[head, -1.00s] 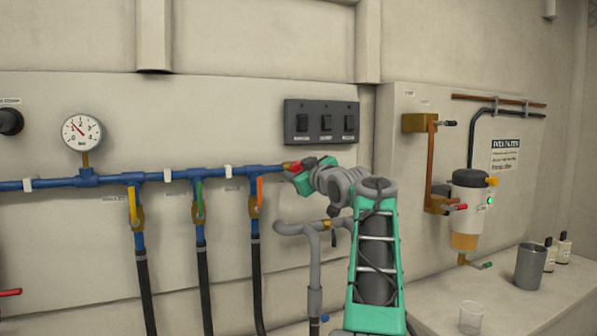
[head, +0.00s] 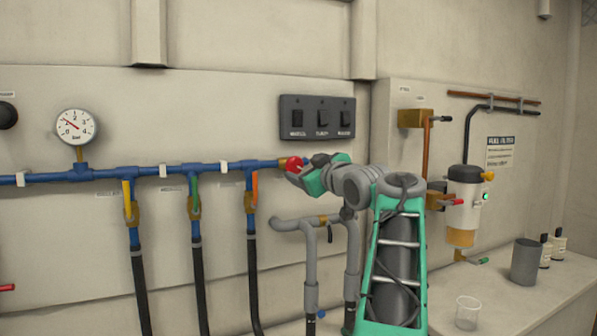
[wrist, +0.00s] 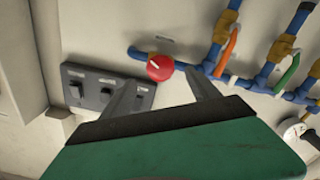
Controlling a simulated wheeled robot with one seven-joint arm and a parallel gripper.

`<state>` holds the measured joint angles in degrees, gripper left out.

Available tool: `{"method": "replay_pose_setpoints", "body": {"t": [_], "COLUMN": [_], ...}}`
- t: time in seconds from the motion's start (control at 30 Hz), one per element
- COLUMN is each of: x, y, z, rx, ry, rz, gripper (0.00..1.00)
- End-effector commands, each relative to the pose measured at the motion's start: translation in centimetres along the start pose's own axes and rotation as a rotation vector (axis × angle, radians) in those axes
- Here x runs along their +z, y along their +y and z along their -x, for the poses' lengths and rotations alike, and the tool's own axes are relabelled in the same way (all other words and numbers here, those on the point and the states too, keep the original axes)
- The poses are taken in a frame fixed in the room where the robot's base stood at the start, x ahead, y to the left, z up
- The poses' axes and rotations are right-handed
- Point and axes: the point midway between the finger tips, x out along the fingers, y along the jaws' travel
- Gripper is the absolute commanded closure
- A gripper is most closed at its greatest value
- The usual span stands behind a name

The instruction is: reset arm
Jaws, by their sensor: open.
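My gripper (head: 300,168) is at the right end of the blue pipe in the head view, at the end of my green and grey arm. In the wrist view its two dark fingers (wrist: 163,90) are spread apart with nothing between them. A red round knob (wrist: 160,67) sits at the pipe's end, just beyond the fingertips. The knob also shows in the head view (head: 294,163), partly hidden by the gripper. I cannot tell whether a finger touches it.
A dark switch panel (head: 318,118) is on the wall just above the gripper. Valves with yellow, green and orange handles (head: 254,188) hang left. Grey pipes (head: 311,268) stand below. A filter (head: 464,205) is at right, above a counter with a clear cup (head: 468,313) and grey mug (head: 525,262).

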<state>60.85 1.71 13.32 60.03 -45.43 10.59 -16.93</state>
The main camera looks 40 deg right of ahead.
Motion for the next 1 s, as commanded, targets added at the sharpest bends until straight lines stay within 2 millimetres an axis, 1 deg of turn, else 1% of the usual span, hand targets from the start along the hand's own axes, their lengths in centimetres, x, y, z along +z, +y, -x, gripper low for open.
{"method": "replay_pose_setpoints", "body": {"t": [0.03, 0.1, 0.47, 0.53, 0.57, 0.63, 0.67, 0.7, 0.77, 0.8, 0.87, 0.9, 0.97, 1.0], "x": [0.2, 0.1, 0.0, -0.2, -0.5, -0.8, -0.7, -0.6, -0.1, 0.6, 1.7, 2.5, 3.8, 4.8], "y": [0.0, 0.0, -0.1, -1.1, -2.1, -5.6, -7.7, -10.9, -16.1, -19.6, -24.4, -27.4, -31.6, -34.2], "z": [0.6, 0.9, 0.9, 0.5, 0.3, -0.5, -0.7, -0.7, -0.1, 0.8, 2.8, 4.5, 7.5, 9.8], "rx": [0.002, 0.001, -0.002, -0.017, -0.031, -0.078, -0.106, -0.146, -0.210, -0.250, -0.307, -0.343, -0.394, -0.426], "ry": [-0.002, -0.001, -0.002, -0.018, -0.031, -0.087, -0.123, -0.178, -0.272, -0.340, -0.441, -0.510, -0.614, -0.683], "rz": [-0.001, -0.001, -0.003, -0.020, -0.035, -0.088, -0.117, -0.156, -0.211, -0.241, -0.275, -0.293, -0.308, -0.312], "gripper": [0.30, 0.30, 0.30, 0.30, 0.30, 0.30, 0.30, 0.30, 0.30, 0.30, 0.30, 0.30, 0.30, 0.30]}}
